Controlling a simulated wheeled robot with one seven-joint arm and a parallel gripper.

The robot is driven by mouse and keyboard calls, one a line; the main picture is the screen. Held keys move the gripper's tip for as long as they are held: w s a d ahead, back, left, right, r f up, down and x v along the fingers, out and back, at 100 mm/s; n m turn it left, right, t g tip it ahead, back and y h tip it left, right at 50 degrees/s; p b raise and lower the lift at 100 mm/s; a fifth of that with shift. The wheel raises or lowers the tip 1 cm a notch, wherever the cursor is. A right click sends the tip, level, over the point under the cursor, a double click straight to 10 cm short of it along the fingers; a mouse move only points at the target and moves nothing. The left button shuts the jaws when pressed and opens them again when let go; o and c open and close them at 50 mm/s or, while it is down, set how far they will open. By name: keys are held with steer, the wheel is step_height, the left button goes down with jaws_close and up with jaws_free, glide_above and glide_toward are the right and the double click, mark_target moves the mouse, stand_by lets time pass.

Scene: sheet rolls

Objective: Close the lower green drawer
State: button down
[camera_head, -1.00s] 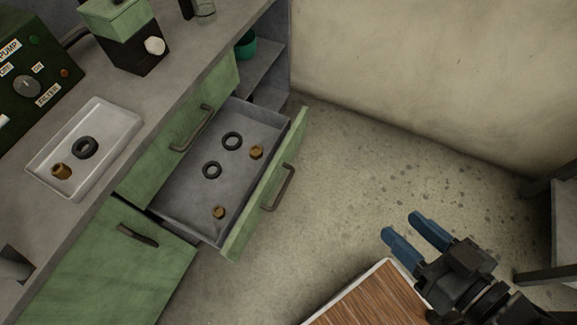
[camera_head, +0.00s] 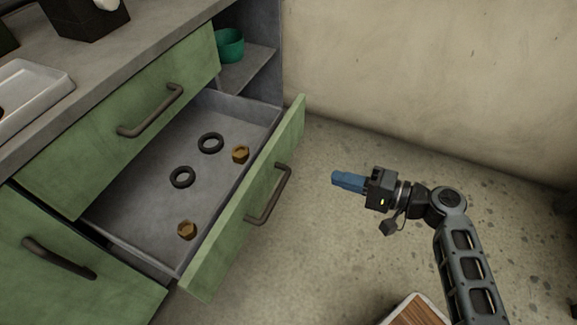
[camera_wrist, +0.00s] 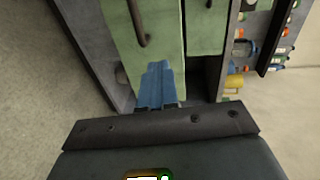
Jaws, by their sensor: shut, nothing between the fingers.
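The lower green drawer (camera_head: 226,238) stands pulled out from the grey cabinet, with its dark bar handle (camera_head: 271,194) on the front panel. Inside lie two black rings (camera_head: 211,143) (camera_head: 182,177) and two brass nuts (camera_head: 240,154) (camera_head: 187,230). My gripper (camera_head: 335,178) has blue fingers pressed together. It is empty and hangs to the right of the drawer front, apart from it, pointing left towards it. In the wrist view, my gripper's blue fingers (camera_wrist: 158,68) show in front of a green panel (camera_wrist: 165,30) with a dark handle (camera_wrist: 137,22).
A shut upper green drawer (camera_head: 125,130) is above, and a green door (camera_head: 70,275) is at lower left. A teal bowl (camera_head: 230,46) sits on an open shelf. A wooden-topped surface (camera_head: 418,312) is at the bottom. Floor between gripper and drawer is clear.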

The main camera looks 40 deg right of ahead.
steer(key=w+d+t+y+b, duration=0.1)
steer(key=d, duration=0.1)
steer(key=b, duration=0.2)
glide_toward(276, 146)
steer(key=x, duration=0.7)
steer(key=r+b+x, duration=0.1)
steer(key=b+x, duration=0.8)
steer(key=x, duration=1.9)
steer(key=shift+s+a+r, duration=0.15)
steer(key=shift+r, duration=0.05)
